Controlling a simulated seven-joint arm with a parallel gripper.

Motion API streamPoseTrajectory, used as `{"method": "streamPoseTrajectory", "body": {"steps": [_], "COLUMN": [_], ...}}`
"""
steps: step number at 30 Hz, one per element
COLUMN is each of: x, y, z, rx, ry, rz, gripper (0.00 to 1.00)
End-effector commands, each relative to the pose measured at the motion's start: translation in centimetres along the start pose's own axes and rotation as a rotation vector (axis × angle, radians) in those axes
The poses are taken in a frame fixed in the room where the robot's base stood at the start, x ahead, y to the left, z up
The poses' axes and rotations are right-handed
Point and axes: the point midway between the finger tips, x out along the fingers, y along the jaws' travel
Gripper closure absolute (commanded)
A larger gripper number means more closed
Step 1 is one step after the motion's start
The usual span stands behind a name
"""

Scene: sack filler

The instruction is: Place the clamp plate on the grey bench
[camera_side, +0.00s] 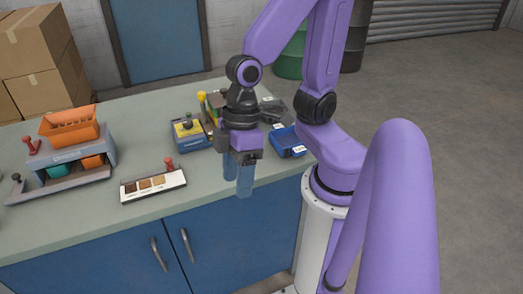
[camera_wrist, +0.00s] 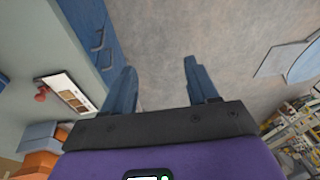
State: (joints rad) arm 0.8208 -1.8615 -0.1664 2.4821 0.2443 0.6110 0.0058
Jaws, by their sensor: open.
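The grey bench (camera_side: 100,215) has a grey-green top over blue cabinet doors. Its top also shows at the left of the wrist view (camera_wrist: 30,50). I cannot tell for certain which thing is the clamp plate. A small blue box with a yellow top and a dark knob (camera_side: 187,130) stands on the bench, left of my gripper. My gripper (camera_side: 237,178) points down near the bench's front edge. Its two blue fingers are apart and empty, with bare floor between them in the wrist view (camera_wrist: 160,66).
A white tray with brown samples (camera_side: 153,186) and a red knob lies front left of my gripper. A grey machine with an orange hopper (camera_side: 70,128) stands farther left. A blue bin (camera_side: 288,143) and dark items sit at the right. The bench's front middle is clear.

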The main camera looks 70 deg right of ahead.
Motion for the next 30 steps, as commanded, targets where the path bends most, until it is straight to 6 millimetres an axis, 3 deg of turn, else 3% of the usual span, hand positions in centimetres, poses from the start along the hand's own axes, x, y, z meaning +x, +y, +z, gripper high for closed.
{"method": "streamPoseTrajectory", "body": {"steps": [3,9,23,30], "x": [-1.7,-3.0,-3.1,-4.2], "y": [0.8,2.2,2.3,4.9], "z": [3.5,6.1,6.2,3.5], "rx": [-0.144,-0.245,-0.244,-0.006], "ry": [-0.097,-0.182,-0.188,-0.156], "rz": [0.069,0.146,0.153,0.208], "gripper": [0.41,0.41,0.41,0.41]}}
